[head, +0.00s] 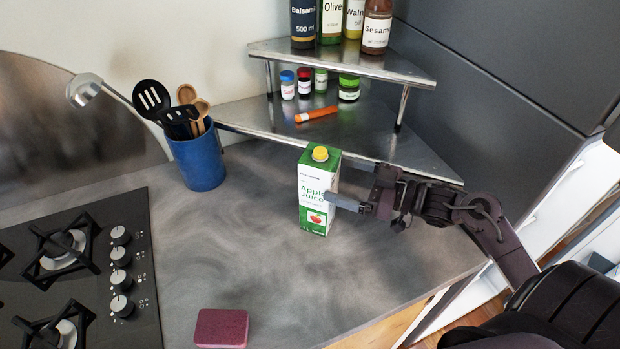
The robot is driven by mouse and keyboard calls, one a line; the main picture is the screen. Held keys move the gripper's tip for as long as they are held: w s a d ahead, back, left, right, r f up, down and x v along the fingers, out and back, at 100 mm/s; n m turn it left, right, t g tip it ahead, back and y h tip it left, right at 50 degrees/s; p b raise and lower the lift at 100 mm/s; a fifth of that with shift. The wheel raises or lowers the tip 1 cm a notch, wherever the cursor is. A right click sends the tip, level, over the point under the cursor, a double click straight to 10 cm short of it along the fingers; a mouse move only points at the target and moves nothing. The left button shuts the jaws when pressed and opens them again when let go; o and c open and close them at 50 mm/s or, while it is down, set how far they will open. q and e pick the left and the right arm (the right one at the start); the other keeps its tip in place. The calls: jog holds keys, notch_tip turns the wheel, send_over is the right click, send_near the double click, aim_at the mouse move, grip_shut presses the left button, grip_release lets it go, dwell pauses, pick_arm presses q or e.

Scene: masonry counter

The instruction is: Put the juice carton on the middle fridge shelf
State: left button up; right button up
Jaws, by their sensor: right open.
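The juice carton (312,178), green and white with a yellow cap and an apple picture, stands upright on the grey counter in front of the corner shelf. My right gripper (345,203) is at the carton's right side, at about mid-height. It is open, and one finger overlaps the carton's right edge in the picture. The other finger is hard to make out, and I cannot tell whether the gripper touches the carton. My left gripper is not in view. No fridge shelf is clearly seen.
A two-tier metal corner shelf (422,160) holds bottles and spice jars behind the carton. A blue utensil pot (197,160) stands to the left. A gas hob (140,300) and a dark red sponge (221,328) are nearer. The counter between them is clear.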

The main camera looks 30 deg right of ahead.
aim_at(336, 175)
jog(key=a, duration=0.1)
jog(key=w+a+r+p, duration=0.2)
jog(key=shift+a, duration=0.15)
jog(key=shift+w+a+r+p, duration=0.25)
jog(key=shift+w+a+p, duration=0.25)
jog(key=shift+p, duration=0.2)
jog(key=shift+w+a+f, duration=0.3)
jog(key=shift+w+a, duration=0.45)
jog(key=c, duration=0.9)
grip_shut()
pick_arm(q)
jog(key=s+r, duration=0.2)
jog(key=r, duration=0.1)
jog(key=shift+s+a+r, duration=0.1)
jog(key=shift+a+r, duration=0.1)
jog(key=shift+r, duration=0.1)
pick_arm(e)
jog(key=shift+w+r, duration=0.1)
